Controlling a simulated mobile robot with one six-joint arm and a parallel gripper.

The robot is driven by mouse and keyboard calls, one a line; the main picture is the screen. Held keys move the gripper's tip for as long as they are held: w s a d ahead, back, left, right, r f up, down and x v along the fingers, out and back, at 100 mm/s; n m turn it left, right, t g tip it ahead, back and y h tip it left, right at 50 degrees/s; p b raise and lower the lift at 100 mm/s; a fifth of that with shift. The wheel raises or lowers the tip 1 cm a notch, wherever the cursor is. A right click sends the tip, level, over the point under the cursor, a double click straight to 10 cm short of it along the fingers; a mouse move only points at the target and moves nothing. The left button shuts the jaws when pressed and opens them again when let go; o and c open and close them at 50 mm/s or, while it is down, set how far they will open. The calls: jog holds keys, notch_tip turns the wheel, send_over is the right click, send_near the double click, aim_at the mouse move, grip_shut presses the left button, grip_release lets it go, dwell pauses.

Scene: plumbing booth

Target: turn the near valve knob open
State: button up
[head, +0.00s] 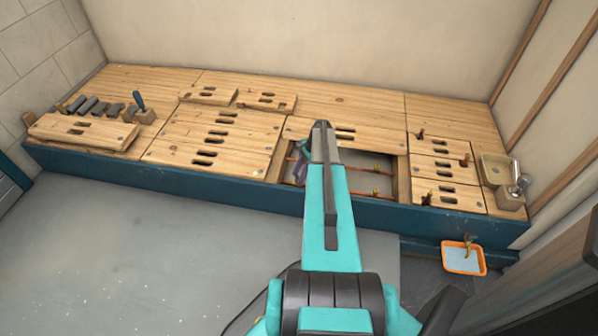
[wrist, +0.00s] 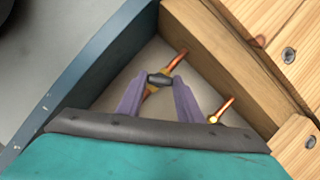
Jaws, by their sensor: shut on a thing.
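The near valve knob (wrist: 160,79) is a small dark bar on a copper pipe (wrist: 177,59), inside an open bay of the wooden deck. In the wrist view, the two purple fingers of my gripper (wrist: 160,82) are shut on the knob from both sides. In the head view, my gripper (head: 300,166) reaches down into the left part of the bay, and my arm hides much of it. The knob cannot be made out in the head view.
Another copper pipe (wrist: 223,109) lies right of the fingers in the wrist view. The bay has wooden side walls (wrist: 222,62) and a blue front edge (wrist: 70,80). An orange tray (head: 463,271) sits on the floor at the right. Tools (head: 100,108) lie at the far left.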

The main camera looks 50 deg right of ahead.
jog(key=n+g+p, duration=0.1)
jog(key=n+p, duration=0.2)
jog(key=n+g+p, duration=0.1)
jog(key=n+p, duration=0.1)
jog(key=p, duration=0.1)
jog(key=shift+r+n+y, duration=0.1)
jog(key=shift+n+y, duration=0.2)
jog(key=shift+n, duration=0.1)
jog(key=n+g+p, duration=0.1)
jog(key=n+p, duration=0.1)
jog(key=n, duration=0.1)
jog(key=shift+w+a+g+p, duration=0.1)
jog(key=shift+g+p, duration=0.2)
jog(key=shift+p, duration=0.1)
jog(key=shift+f+n+g+h+p, duration=0.2)
jog(key=shift+n+g+h+p, duration=0.25)
jog(key=shift+n, duration=0.65)
jog(key=o, duration=1.1)
jog(key=shift+w, duration=0.1)
jog(key=shift+r, duration=0.15)
